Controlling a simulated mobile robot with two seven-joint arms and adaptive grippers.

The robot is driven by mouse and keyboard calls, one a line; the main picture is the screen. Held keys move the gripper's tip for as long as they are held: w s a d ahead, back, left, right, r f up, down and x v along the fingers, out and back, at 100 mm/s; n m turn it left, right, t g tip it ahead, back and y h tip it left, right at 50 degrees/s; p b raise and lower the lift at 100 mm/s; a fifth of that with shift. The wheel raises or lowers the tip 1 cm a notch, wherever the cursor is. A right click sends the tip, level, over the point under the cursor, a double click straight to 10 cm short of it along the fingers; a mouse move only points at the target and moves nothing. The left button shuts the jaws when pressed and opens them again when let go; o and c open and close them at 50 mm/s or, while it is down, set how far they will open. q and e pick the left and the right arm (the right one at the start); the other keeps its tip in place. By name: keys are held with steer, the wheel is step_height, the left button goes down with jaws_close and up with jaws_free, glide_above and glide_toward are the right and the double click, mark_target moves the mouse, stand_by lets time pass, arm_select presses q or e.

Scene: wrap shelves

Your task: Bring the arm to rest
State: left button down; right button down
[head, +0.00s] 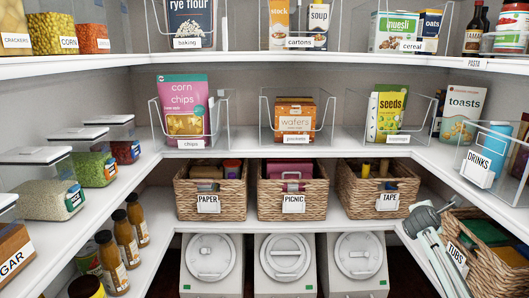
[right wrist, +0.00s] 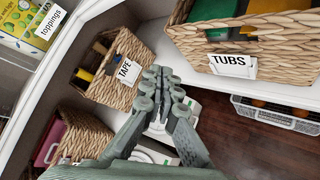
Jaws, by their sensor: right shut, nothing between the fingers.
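My right gripper (head: 426,216) is in the lower right of the head view, in front of the right-hand shelf beside the TUBS basket (head: 484,277). In the right wrist view the gripper (right wrist: 165,90) is shut with its fingers together and nothing between them. The TAPE basket (right wrist: 121,65) is beyond its fingertips, to the left, and the TUBS basket (right wrist: 240,43) is to the upper right. My left gripper is not in either view.
Wicker baskets labelled PAPER (head: 211,198), PICNIC (head: 292,201) and TAPE (head: 373,199) stand on the lower shelf. White lidded bins (head: 285,262) are below. Clear bins with packets line the middle shelf (head: 250,153). Bottles (head: 126,240) stand on the left. A white crate (right wrist: 275,115) is low down.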

steer(key=a+f+m+y, duration=0.5)
steer(key=a+f+m, duration=0.15)
steer(key=m, duration=0.95)
steer(key=s+a+f+g+y, duration=0.15)
steer(key=s+a+f, duration=0.35)
steer(key=s+f, duration=0.5)
steer(key=s+a+f+g, duration=0.2)
steer(key=s+f, duration=0.5)
steer(key=s, duration=0.4)
steer(key=s+a+f+g+y, duration=0.1)
steer(key=s+a+f, duration=0.3)
steer(key=s+f, duration=0.3)
steer(key=s+a+f+g, duration=0.2)
steer(key=s+a+f, duration=0.2)
steer(key=s, duration=1.1)
step_height(320, 180, down, 3)
steer(key=shift+s+f+g, duration=0.1)
steer(key=shift+s+g, duration=0.2)
steer(key=shift+g, duration=0.05)
